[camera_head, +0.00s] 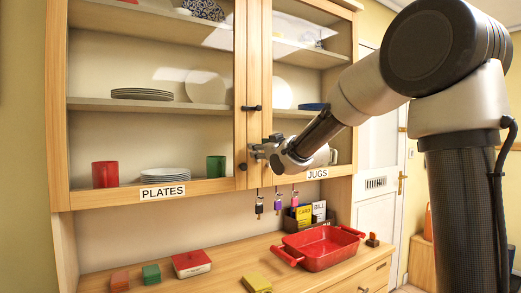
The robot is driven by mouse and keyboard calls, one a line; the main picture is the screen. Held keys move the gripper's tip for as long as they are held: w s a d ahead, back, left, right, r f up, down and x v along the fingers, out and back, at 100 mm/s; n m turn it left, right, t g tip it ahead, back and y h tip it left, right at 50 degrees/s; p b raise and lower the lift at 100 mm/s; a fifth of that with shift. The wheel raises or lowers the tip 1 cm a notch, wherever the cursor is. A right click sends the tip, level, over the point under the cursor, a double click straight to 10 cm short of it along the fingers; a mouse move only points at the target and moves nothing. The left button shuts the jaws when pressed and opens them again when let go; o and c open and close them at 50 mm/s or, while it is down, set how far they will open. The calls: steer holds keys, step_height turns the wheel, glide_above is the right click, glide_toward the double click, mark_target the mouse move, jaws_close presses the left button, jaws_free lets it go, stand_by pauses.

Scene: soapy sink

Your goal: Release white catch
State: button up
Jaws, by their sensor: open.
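I cannot make out a white catch in this view. My gripper (258,151) is open, at the lower part of the wooden cabinet's two glazed doors, near where they meet. A dark knob (243,167) sits just left of the fingers on the left door, and a dark handle (252,107) sits above them. Whether the fingers touch the door or any catch cannot be told. My gripper and arm hide part of the right door (266,60) and its lower shelf.
Small padlocks hang on hooks below the cabinet, including a purple one (278,205). A red tray (322,248) and several small boxes lie on the counter (215,277). Plates and cups stand inside the cabinet. A white door (376,215) is at the right.

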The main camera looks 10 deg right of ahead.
steer(key=shift+w, duration=0.15)
jaws_close()
steer(key=shift+m, duration=1.7)
jaws_free()
